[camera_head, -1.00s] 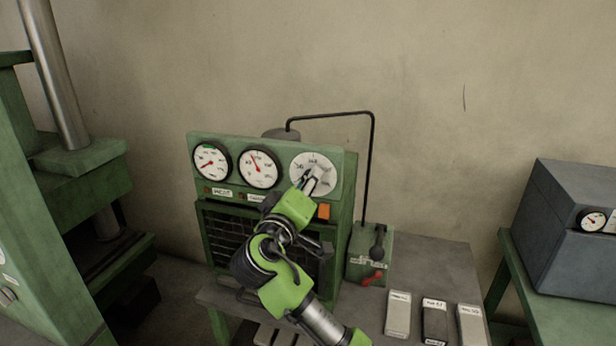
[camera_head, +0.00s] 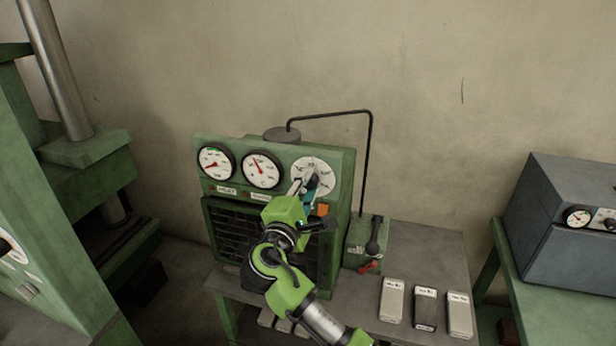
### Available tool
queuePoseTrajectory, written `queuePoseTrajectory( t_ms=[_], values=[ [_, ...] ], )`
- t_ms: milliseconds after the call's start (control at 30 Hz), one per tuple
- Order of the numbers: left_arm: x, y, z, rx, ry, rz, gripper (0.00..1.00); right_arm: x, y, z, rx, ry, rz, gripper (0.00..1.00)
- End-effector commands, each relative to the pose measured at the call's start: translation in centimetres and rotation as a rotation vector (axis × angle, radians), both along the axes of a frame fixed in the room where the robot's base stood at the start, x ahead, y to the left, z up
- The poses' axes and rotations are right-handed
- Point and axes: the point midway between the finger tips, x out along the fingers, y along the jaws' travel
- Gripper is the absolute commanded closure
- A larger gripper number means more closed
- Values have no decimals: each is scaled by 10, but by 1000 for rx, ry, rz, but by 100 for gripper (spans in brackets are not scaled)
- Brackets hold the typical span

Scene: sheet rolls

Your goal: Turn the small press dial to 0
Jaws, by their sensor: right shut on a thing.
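The small press (camera_head: 230,213) is a green box on a grey bench, with two round gauges and a white-faced dial (camera_head: 325,167) at its upper right. My right gripper (camera_head: 309,184) is at the lower part of the dial face, shut on the dial's knob, which the fingers mostly hide. The fingers also cover part of the dial's markings, and the numbers are too small to read. My left gripper is not in view.
A small green pump unit (camera_head: 357,240) with a black lever and red handle stands right of the press. Several labelled blocks (camera_head: 425,308) lie on the bench (camera_head: 420,250). A grey box (camera_head: 565,225) with a gauge stands at the far right.

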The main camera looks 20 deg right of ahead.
Motion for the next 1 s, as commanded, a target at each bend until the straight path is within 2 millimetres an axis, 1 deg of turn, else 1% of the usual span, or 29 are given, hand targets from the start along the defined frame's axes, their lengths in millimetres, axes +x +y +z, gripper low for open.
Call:
queuePoseTrajectory(
  t_ms=[33,100,500,733,1000],
  values=[
    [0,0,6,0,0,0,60,0,0,1,-37,29,0,96],
    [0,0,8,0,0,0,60,0,0,0,-90,65,0,96],
    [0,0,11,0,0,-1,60,0,0,-2,-332,227,1,96],
    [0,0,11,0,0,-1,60,0,0,-2,-402,275,1,96],
    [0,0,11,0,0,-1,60,0,0,-2,-429,293,1,96]
  ],
)
